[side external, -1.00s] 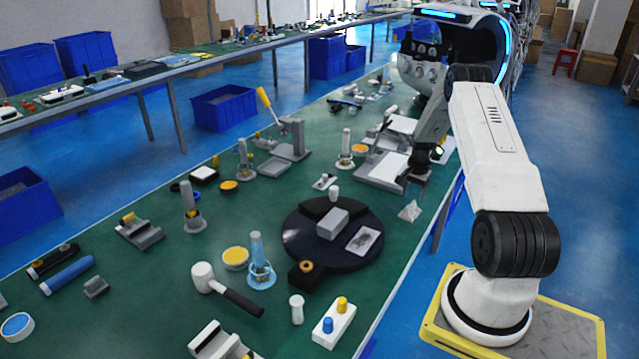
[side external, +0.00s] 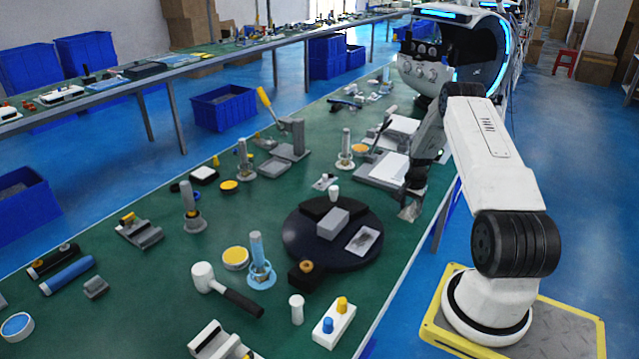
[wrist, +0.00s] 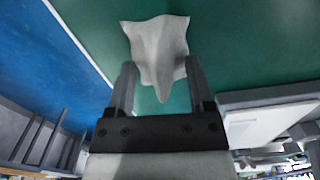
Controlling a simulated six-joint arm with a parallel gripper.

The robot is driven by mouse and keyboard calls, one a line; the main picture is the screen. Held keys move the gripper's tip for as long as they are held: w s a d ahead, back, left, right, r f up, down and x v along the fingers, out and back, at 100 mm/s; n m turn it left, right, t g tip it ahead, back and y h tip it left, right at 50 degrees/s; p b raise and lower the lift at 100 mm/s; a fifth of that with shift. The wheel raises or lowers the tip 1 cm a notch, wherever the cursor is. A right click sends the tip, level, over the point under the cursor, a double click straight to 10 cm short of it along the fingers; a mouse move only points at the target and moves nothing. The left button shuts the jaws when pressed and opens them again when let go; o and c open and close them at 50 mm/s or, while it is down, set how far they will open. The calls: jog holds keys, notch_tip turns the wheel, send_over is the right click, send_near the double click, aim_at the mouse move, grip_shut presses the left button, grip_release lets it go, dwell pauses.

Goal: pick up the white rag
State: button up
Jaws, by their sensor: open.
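The white rag (side external: 409,211) lies on the green tabletop near its right edge, to the right of the dark round turntable (side external: 300,248). In the wrist view the rag (wrist: 158,42) is crumpled, with a peaked fold that points down between my fingers. My gripper (wrist: 160,80) is open, with one finger on each side of that fold. In the side view my gripper (side external: 409,192) is right above the rag and hides part of it. I cannot tell whether the fingers touch the cloth.
A grey fixture with a white top (side external: 383,168) stands just behind the rag; its side also shows in the wrist view (wrist: 262,120). The table's edge (wrist: 82,45) is close on the other side. A mallet (side external: 225,288) and several small parts lie farther off.

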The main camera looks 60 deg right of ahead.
aim_at(411, 204)
grip_shut()
jog(key=shift+r, duration=0.1)
dwell(0.3)
jog(key=shift+r, duration=4.9)
